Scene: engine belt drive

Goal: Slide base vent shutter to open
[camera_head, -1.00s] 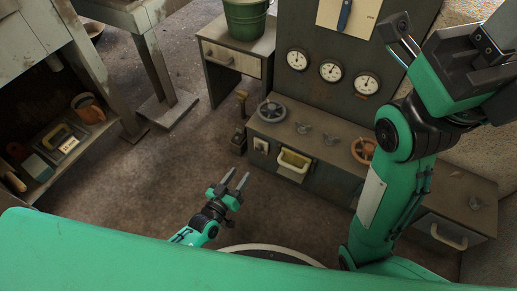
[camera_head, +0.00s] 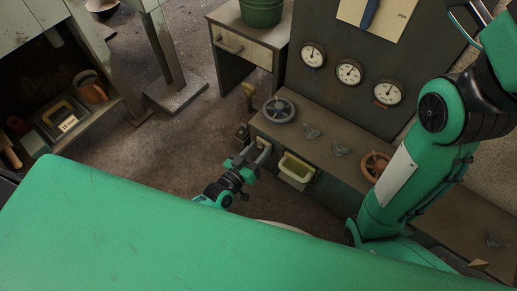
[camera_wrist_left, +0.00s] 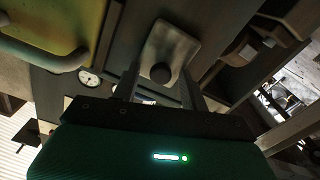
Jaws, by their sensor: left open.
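A small pale plate with a dark round knob (camera_wrist_left: 160,73) sits on the low cabinet's front; I take it to be the base vent shutter. In the head view this plate (camera_head: 262,143) is partly hidden by my left gripper (camera_head: 258,155). My left gripper is open in front of it. In the left wrist view the gripper's two fingers (camera_wrist_left: 162,88) stand on either side of the knob, with a gap between them. I cannot tell whether they touch it. My right arm rises at the right; its gripper lies outside the picture.
The cabinet top carries a grey handwheel (camera_head: 279,109) and an orange handwheel (camera_head: 375,165). A lever (camera_head: 248,92) stands left of the cabinet. Gauges (camera_head: 349,73) sit on the panel behind. Open floor lies to the left.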

